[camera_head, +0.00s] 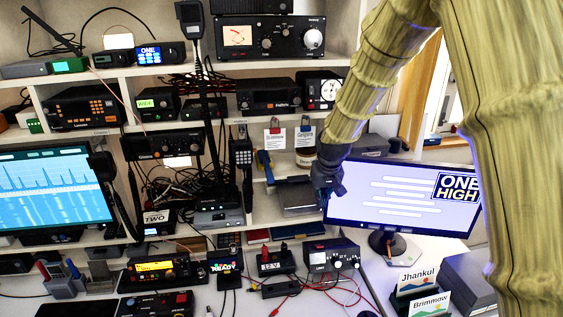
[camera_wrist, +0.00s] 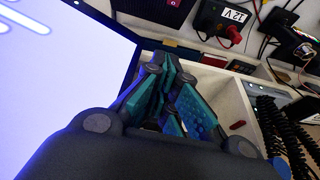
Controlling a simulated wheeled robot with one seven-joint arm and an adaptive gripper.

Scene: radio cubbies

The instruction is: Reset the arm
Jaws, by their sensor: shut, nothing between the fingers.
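My arm reaches in from the top right of the head view, with bamboo-like segments. My gripper (camera_head: 325,196) is at its end, pointing down beside the left edge of the bright monitor (camera_head: 390,203). In the wrist view my gripper (camera_wrist: 166,75) has its teal-padded fingers together, with nothing seen between them. The monitor (camera_wrist: 50,70) fills the left of the wrist view, close to the fingers. Whether my gripper touches the monitor I cannot tell.
Shelves with radios (camera_head: 270,38) stand behind. A "12 V" supply (camera_head: 275,263) and a meter box (camera_head: 332,256) with loose leads sit on the desk. A second monitor (camera_head: 52,188) is at left. Name cards (camera_head: 417,280) stand at right. Coiled cords (camera_wrist: 272,125) show in the wrist view.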

